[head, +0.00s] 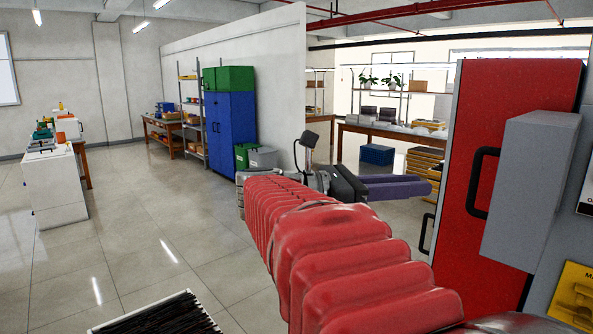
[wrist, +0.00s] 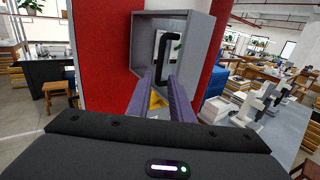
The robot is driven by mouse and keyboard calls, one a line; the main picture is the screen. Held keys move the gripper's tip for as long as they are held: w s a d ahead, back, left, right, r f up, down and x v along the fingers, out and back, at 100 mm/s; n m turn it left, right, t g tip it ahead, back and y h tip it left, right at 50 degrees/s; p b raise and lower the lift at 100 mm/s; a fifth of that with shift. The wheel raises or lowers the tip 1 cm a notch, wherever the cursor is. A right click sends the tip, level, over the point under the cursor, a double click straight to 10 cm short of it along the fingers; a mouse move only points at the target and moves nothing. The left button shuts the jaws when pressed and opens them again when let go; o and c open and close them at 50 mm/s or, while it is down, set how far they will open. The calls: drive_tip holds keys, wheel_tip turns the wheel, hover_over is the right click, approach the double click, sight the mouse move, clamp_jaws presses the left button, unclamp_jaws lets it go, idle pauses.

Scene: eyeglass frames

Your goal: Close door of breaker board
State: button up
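A tall red panel (head: 505,100) with a black handle (head: 478,182) stands at the right in the head view. A grey box (head: 530,190) juts out in front of it. In the wrist view a grey box-like frame (wrist: 198,40) lies ahead between red surfaces (wrist: 100,50), with a black handle shape (wrist: 143,50) inside its outline. I cannot tell for sure which part is the breaker board's door or how far it stands open. My gripper (head: 425,184) is left of the red panel. Its purple fingers (wrist: 162,80) are apart, empty, and point toward the grey frame; contact is unclear.
A yellow panel (head: 572,295) is at the lower right. Work tables (head: 385,133) and a blue box (head: 377,154) stand behind my gripper. A blue cabinet (head: 230,125) and white machine (head: 58,190) are farther left.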

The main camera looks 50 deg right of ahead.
sight(471, 181)
drive_tip(key=shift+x, duration=6.85)
drive_tip(key=shift+c, duration=0.4)
clamp_jaws()
